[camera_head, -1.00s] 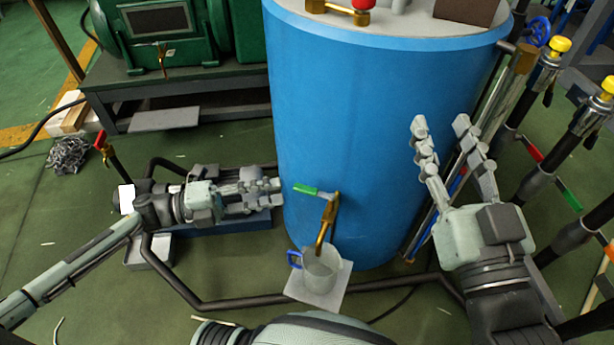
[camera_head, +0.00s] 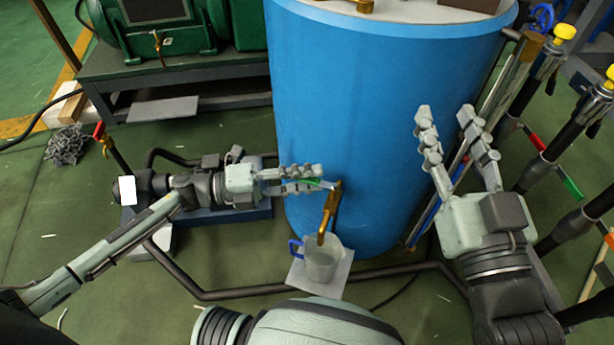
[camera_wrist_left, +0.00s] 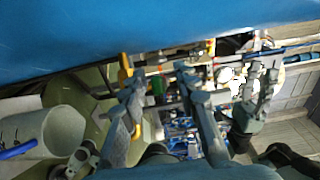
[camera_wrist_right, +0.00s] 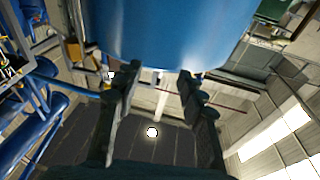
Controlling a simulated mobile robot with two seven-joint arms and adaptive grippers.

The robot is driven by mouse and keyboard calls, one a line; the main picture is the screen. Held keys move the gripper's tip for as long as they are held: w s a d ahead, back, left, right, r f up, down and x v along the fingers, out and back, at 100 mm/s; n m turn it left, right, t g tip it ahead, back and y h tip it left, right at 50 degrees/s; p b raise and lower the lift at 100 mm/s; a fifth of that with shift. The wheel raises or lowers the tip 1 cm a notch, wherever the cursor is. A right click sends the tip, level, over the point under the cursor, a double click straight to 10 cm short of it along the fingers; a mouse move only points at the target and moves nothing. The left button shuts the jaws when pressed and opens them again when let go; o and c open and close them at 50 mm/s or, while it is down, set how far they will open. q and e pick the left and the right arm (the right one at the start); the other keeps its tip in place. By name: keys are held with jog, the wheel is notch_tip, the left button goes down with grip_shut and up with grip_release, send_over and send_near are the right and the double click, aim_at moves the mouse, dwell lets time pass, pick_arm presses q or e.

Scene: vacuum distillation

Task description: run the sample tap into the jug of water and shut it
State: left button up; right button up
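The brass sample tap (camera_head: 330,212) sticks out low from the blue tank (camera_head: 340,110), its spout pointing down over the jug. Its green lever (camera_head: 316,182) points left. The clear jug (camera_head: 322,264) with a blue handle (camera_head: 295,247) stands below the spout; I cannot tell its water level. My left gripper (camera_head: 318,178) is open at the lever, its fingers apart on either side of it, partly hiding it. In the left wrist view the jug (camera_wrist_left: 55,130) is at left and the tap (camera_wrist_left: 125,70) by the fingers. My right gripper (camera_head: 445,112) is open and empty, right of the tank.
The jug stands on a pale square plate (camera_head: 300,275) on the green floor. A dark pipe (camera_head: 225,292) runs around the tank's base. A green pump (camera_head: 175,35) on a grey frame stands at back left. Black pipes with yellow caps (camera_head: 564,32) stand at right.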

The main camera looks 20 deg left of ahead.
pick_arm(q)
grip_shut()
dwell(0.3)
jog(key=shift+s+r+n+t+y+p, duration=0.15)
jog(key=shift+s+n+t+y+p, duration=0.3)
jog(key=shift+n+t+p, duration=0.45)
jog(key=shift+s+n+t+y+p, duration=0.25)
jog(key=shift+n+t+y+p, duration=0.35)
jog(key=shift+t+y+p, duration=0.4)
jog(key=shift+h, duration=0.25)
pick_arm(e)
jog(key=s+d+f+g+h, duration=0.1)
jog(key=d+f+g, duration=0.3)
jog(key=f, duration=0.4)
jog(key=s+d+f+g+h, duration=0.1)
jog(key=d+f+g+h, duration=0.3)
jog(key=f, duration=0.3)
jog(key=shift+s+d+f+m, duration=0.35)
jog(key=shift+d+f+m, duration=0.05)
jog(key=shift+d, duration=0.35)
pick_arm(q)
grip_release()
